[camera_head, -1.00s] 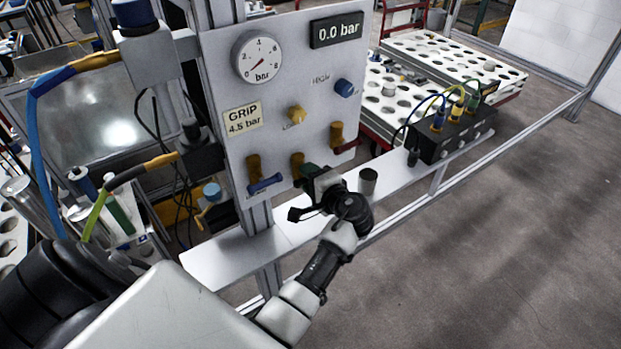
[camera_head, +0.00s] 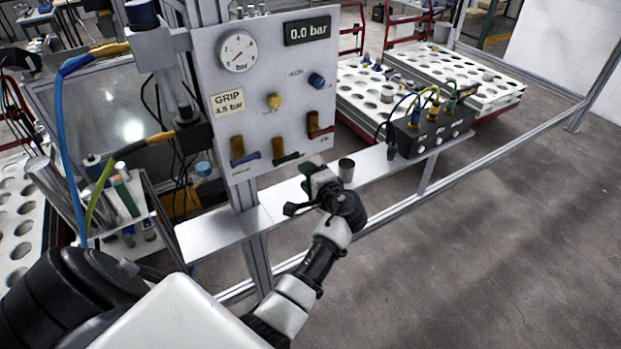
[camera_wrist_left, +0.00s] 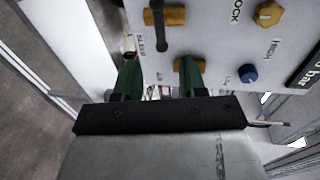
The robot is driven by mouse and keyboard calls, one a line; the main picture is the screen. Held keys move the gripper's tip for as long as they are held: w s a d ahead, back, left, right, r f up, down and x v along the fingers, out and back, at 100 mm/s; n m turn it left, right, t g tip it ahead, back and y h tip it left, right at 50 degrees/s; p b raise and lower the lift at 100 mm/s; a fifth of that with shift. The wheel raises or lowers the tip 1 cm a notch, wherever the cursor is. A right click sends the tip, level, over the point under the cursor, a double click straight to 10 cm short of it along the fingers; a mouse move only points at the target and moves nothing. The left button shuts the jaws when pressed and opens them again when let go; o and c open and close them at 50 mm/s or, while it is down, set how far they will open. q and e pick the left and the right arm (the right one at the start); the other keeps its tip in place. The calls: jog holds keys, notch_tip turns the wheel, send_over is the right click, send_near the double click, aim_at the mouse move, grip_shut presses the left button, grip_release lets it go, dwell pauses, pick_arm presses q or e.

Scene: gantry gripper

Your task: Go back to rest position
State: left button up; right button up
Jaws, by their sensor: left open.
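My left gripper (camera_head: 308,180) is open and empty, just in front of and below the valve panel (camera_head: 235,110). It is apart from the valves in the head view. In the left wrist view its two green fingers (camera_wrist_left: 160,78) are spread, with the panel (camera_wrist_left: 222,55) beyond them. Three brass valves sit along the panel's lower edge, with a blue handle (camera_head: 246,159), a black handle (camera_head: 286,158) and a red handle (camera_head: 319,132). My right gripper is not in view.
Blue and green cables hang at the left. White trays with round holes (camera_head: 500,88) stand behind. The floor at the right is clear.

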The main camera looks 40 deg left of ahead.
pick_arm(q)
jog(key=s+d+f+m+h+b, duration=0.1)
jog(key=s+d+f+h, duration=0.25)
jog(key=f, duration=0.85)
jog(key=s+d+f+m+h+b, duration=0.1)
jog(key=s+d+f+h+b, duration=0.2)
jog(key=f, duration=0.9)
jog(key=s+d+f+m+h, duration=0.1)
jog(key=s+d+f+h, duration=0.3)
jog(key=f, duration=0.8)
jog(key=s+f+n+g+h+b, duration=0.1)
jog(key=s+f, duration=0.6)
jog(key=s, duration=0.5)
jog(key=s+d+f+n+g+h+b, duration=0.1)
jog(key=s+f+n+g+b, duration=0.1)
jog(key=s+f, duration=0.5)
jog(key=s+d+f+n+g+h+b, duration=0.1)
jog(key=s+f, duration=0.6)
jog(key=s, duration=1)
jog(key=shift+s+d+f+n+g+h, duration=0.15)
jog(key=shift+d+n+g+h, duration=0.1)
jog(key=shift+n+g+h, duration=0.4)
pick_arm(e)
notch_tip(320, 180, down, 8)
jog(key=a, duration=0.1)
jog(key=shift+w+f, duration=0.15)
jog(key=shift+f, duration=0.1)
